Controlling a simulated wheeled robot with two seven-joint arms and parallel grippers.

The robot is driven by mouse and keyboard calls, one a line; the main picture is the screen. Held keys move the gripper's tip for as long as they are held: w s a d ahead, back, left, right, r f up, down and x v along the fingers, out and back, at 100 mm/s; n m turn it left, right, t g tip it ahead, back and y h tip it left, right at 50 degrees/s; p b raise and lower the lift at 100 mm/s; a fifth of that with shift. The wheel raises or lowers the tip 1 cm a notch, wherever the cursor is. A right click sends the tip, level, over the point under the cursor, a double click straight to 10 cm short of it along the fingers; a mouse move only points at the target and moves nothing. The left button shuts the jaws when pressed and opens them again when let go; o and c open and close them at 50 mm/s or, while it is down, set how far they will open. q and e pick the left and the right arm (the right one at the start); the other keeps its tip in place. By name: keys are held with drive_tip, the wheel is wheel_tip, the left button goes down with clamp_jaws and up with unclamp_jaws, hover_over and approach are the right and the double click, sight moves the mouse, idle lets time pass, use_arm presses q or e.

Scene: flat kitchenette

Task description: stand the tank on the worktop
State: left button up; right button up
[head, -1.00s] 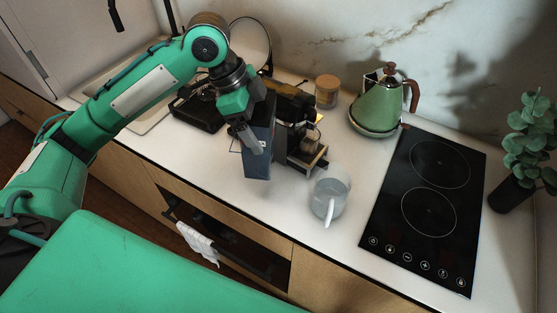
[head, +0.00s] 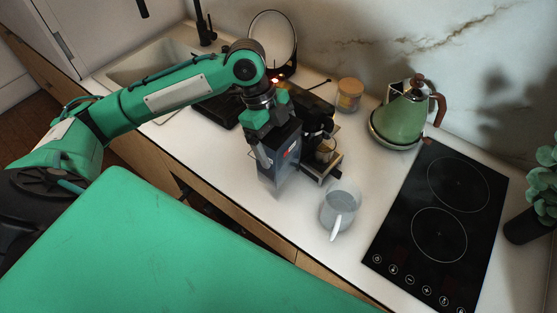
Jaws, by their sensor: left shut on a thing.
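The tank (head: 284,166) is a dark blue-grey, box-shaped container with a small red mark on its upper part. My left gripper (head: 270,143) is shut on it from above, with one finger showing along its left side; the other finger is hard to make out. The tank is roughly upright over the front part of the white worktop (head: 222,158), in front of the coffee machine (head: 323,147). I cannot tell whether its bottom touches the worktop. The tank and my gripper hide part of the coffee machine. My right gripper is not in view.
A clear jug (head: 341,206) with a white handle stands right of the tank. Behind are a lidded jar (head: 349,95) and a green kettle (head: 402,118). A black hob (head: 436,222) lies at right, a sink (head: 150,66) at left. Worktop left of the tank is clear.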

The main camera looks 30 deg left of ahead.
use_arm(q)
wheel_tip(320, 180, down, 4)
drive_tip(key=shift+f+p, duration=0.25)
drive_tip(key=shift+p, duration=0.1)
wheel_tip(320, 180, down, 4)
drive_tip(key=shift+f+p, duration=0.2)
drive_tip(key=shift+p, duration=0.35)
drive_tip(key=o, duration=1.6)
drive_tip(key=shift+f, duration=0.15)
drive_tip(key=shift+o, duration=0.2)
drive_tip(key=b+v, duration=0.3)
drive_tip(key=v, duration=0.9)
drive_tip(key=shift+b, duration=0.4)
drive_tip(key=shift+s, duration=0.1)
